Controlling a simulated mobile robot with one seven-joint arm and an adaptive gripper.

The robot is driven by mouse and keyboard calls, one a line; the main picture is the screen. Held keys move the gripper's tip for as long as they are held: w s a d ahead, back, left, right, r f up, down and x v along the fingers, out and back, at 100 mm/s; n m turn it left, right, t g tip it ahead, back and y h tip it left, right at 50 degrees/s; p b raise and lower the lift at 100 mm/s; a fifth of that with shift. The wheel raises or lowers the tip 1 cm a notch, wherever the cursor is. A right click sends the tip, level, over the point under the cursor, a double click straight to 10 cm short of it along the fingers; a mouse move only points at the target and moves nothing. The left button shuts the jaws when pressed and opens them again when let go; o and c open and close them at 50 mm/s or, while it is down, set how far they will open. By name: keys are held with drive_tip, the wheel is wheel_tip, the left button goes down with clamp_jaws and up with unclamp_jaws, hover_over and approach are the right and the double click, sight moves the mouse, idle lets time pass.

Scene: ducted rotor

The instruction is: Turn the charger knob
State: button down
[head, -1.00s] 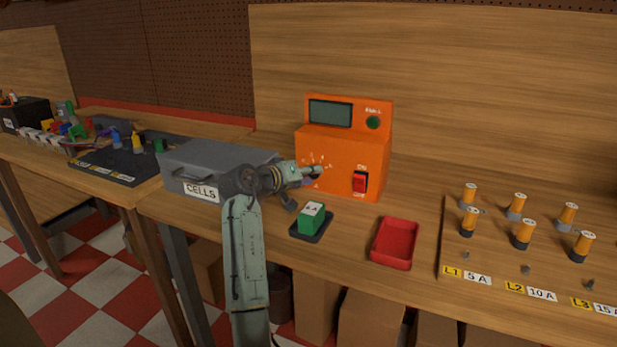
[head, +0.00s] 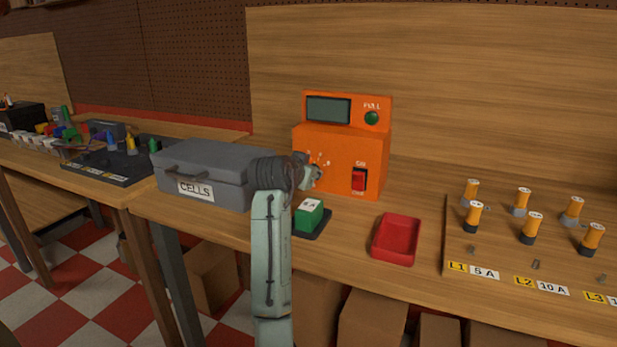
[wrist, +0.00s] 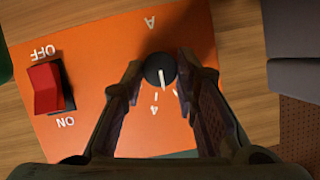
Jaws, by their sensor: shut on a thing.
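The orange charger (head: 338,150) stands at the back of the bench, with a dark screen and a green FULL light (head: 371,118) on top. Its round black knob (wrist: 160,70) with a white pointer line is on the orange face in the wrist view. The pointer aims towards the bottom of that view, near a "4" mark. My gripper (wrist: 158,80) has its two fingers on either side of the knob and is shut on it. In the head view my gripper (head: 312,174) covers the knob. The red ON/OFF switch (wrist: 47,88) sits beside it.
A grey CELLS case (head: 205,170) is left of the charger. A green cell block (head: 308,214) on a dark tray stands in front. A red tray (head: 396,240) lies to the right. Several orange cylinders (head: 530,228) stand on a board at far right.

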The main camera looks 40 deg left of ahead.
drive_tip(key=shift+d+f+m+y+b, duration=0.1)
drive_tip(key=shift+f+m+y+b, duration=0.05)
drive_tip(key=shift+m+y+b, duration=0.55)
drive_tip(key=shift+m, duration=0.3)
drive_tip(key=c, duration=1.2)
unclamp_jaws()
drive_tip(key=shift+c, duration=0.2)
drive_tip(key=v, duration=1.2)
